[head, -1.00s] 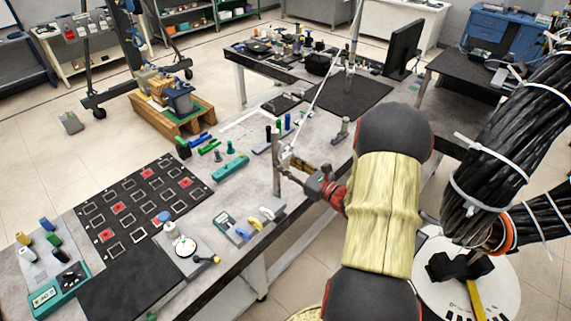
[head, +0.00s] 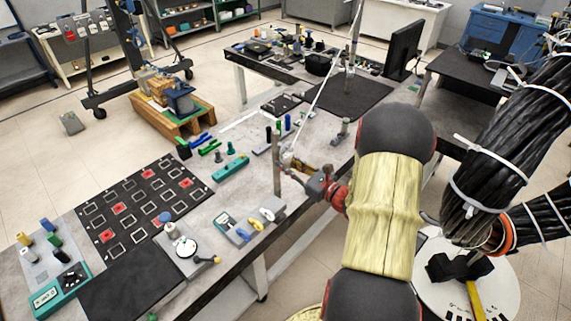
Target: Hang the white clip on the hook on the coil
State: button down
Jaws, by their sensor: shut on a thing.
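My gripper (head: 291,165) is beside a thin upright metal post (head: 276,165) at the table's right edge. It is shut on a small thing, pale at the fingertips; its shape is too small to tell. A white clip-like piece (head: 268,214) sits in a row with a yellow one (head: 257,225) and a blue one (head: 243,235), near the front edge and below my gripper in the picture. I cannot make out the hook on the coil. My arm covers part of the table's right side.
The long grey table holds a black mat with square frames (head: 125,228), a white dial device (head: 185,248), a teal block (head: 231,166) and a teal meter (head: 45,298). Several upright pegs stand behind the post. A monitor (head: 404,48) stands at the back.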

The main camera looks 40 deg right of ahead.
aim_at(289, 161)
jog(key=shift+s+r+p, duration=0.3)
jog(key=shift+r+p, duration=0.1)
jog(key=shift+r, duration=0.15)
jog(key=shift+s+r+p, duration=0.3)
jog(key=shift+r+p, duration=0.05)
jog(key=shift+r, duration=0.15)
jog(key=shift+s+d, duration=0.1)
jog(key=shift+s, duration=0.1)
jog(key=shift+s, duration=1.3)
jog(key=shift+s+d, duration=0.1)
jog(key=shift+s, duration=0.05)
jog(key=shift+s, duration=0.5)
jog(key=shift+s, duration=0.1)
